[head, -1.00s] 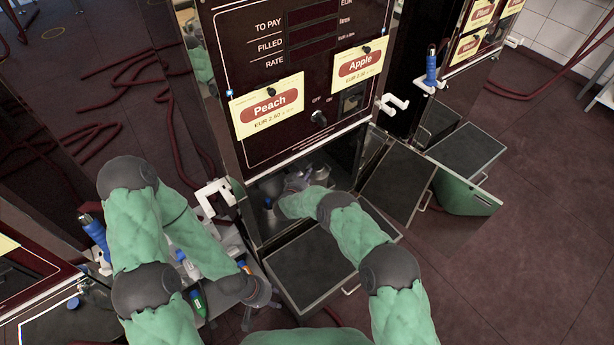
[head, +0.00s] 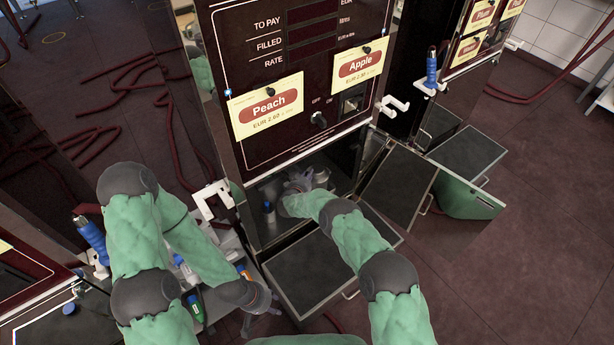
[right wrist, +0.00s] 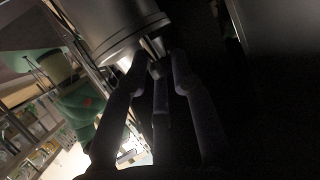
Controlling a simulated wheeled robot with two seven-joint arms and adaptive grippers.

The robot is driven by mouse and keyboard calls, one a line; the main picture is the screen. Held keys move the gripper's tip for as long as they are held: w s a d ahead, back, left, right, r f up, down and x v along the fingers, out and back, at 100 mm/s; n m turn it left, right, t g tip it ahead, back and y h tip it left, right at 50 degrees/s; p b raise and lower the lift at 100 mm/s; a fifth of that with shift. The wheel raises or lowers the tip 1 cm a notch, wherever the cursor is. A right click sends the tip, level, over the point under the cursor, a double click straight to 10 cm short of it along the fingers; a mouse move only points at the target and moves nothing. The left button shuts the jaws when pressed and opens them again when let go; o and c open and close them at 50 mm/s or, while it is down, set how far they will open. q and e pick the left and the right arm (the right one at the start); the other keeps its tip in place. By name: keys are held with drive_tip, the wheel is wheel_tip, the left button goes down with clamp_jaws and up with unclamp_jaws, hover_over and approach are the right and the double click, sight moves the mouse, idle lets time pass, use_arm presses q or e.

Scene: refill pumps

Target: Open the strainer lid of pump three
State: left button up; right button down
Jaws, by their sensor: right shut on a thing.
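The pump in front of me has a dark red face (head: 262,52) with Peach and Apple cards; I see no pump number. Its lower compartment (head: 270,228) is open and dim. My right gripper (head: 298,183) reaches inside it. In the right wrist view, a round dark metal strainer body (right wrist: 125,28) fills the top, and my right gripper (right wrist: 157,62) is shut on a small stub, seemingly the strainer lid's handle (right wrist: 152,46), at its edge. Whether the lid is turned or raised is too dark to tell. My left gripper (head: 262,300) hangs low, outside; its fingers are unclear.
A dark panel door (head: 310,270) is folded down in front of the compartment. Other open panels (head: 398,182) stand to the right. A white bracket (head: 212,200) juts from the pump's left side. Small bottles (head: 196,305) stand beside my left arm.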

drive_tip(key=r, duration=0.1)
drive_tip(key=r+p, duration=0.1)
drive_tip(key=w+r+g+p, duration=0.1)
drive_tip(key=shift+d+m+y, duration=0.4)
drive_tip(key=shift+w+d+r+m+g+y+p, duration=0.2)
drive_tip(key=shift+d+r+g+y+p, duration=0.1)
drive_tip(key=shift+r+g+y+p, duration=0.15)
drive_tip(key=shift+w+d+r+m+g+y+p, duration=0.25)
drive_tip(key=shift+r+y+p, duration=0.15)
drive_tip(key=shift+p, duration=0.1)
drive_tip(key=c, duration=1.1)
unclamp_jaws()
drive_tip(key=shift+a+f, duration=0.1)
drive_tip(key=shift+s+f, duration=0.1)
drive_tip(key=shift+s, duration=0.05)
drive_tip(key=v, duration=0.7)
drive_tip(key=shift+r, duration=0.25)
